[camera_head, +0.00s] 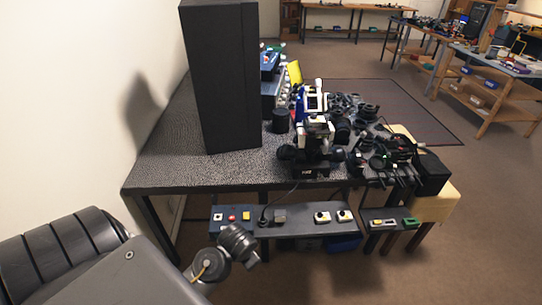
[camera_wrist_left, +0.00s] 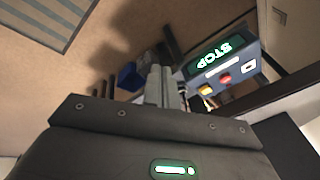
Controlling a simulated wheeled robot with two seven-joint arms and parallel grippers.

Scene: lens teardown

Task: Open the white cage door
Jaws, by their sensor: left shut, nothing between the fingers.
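I cannot make out a white cage door in either view. A blue and white device (camera_head: 312,103) stands upright on the dark table, but I cannot tell whether it has a door. My left gripper (camera_wrist_left: 161,84) is shut and empty in the left wrist view, close to a blue-grey control box with a lit STOP sign (camera_wrist_left: 222,67). In the head view my left arm comes in at the bottom left, below the table's front edge. My right gripper is in neither view.
A tall black box (camera_head: 220,80) stands on the dark speckled table (camera_head: 165,165). Dark lens parts (camera_head: 365,130) crowd its right side. A low shelf (camera_head: 300,217) with buttons runs under the front edge. Open floor (camera_head: 480,230) lies to the right.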

